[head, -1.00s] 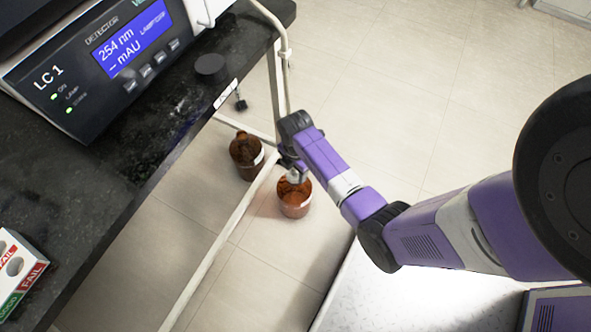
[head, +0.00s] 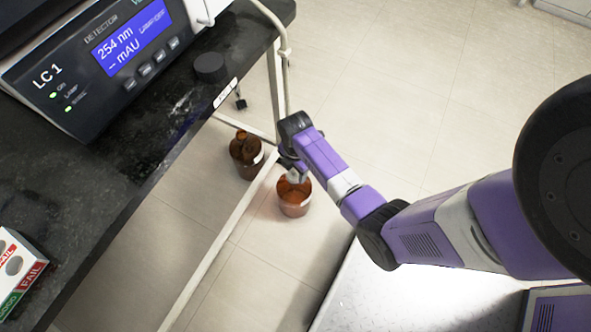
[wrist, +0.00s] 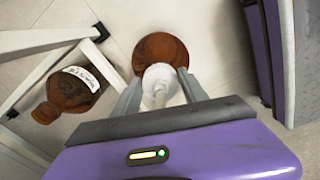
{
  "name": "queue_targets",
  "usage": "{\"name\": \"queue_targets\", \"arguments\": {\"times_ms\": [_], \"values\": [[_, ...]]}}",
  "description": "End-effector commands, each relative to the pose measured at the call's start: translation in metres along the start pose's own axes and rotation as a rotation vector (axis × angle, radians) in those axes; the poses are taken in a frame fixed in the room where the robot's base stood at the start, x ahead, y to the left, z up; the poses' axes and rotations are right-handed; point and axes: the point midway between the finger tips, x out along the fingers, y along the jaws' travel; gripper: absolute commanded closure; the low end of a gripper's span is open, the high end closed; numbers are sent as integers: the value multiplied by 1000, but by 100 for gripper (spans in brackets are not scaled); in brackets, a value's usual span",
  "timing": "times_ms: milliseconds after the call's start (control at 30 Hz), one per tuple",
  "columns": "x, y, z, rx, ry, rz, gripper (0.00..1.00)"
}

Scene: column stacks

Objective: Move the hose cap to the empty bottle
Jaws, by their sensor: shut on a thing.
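My gripper (wrist: 159,78) is shut on the white hose cap (wrist: 160,88), with one finger on each side of it. In the wrist view the cap is over the top of a round amber bottle (wrist: 160,47); I cannot tell whether it is seated on the neck or held just above. In the head view this bottle (head: 293,198) stands on the floor below my gripper (head: 289,166). A second amber bottle (head: 246,158) with a white label stands to its left, its neck uncovered. It also shows in the wrist view (wrist: 75,92). I cannot tell what either bottle holds.
A white bench leg and rail (head: 222,232) run beside the bottles. Open tiled floor lies at upper right.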

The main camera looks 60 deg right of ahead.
Motion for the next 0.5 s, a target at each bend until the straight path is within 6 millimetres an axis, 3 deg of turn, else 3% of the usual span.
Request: {"name": "queue_targets", "arguments": {"times_ms": [500], "values": [[8,0,0,-1,0,0,89]]}}
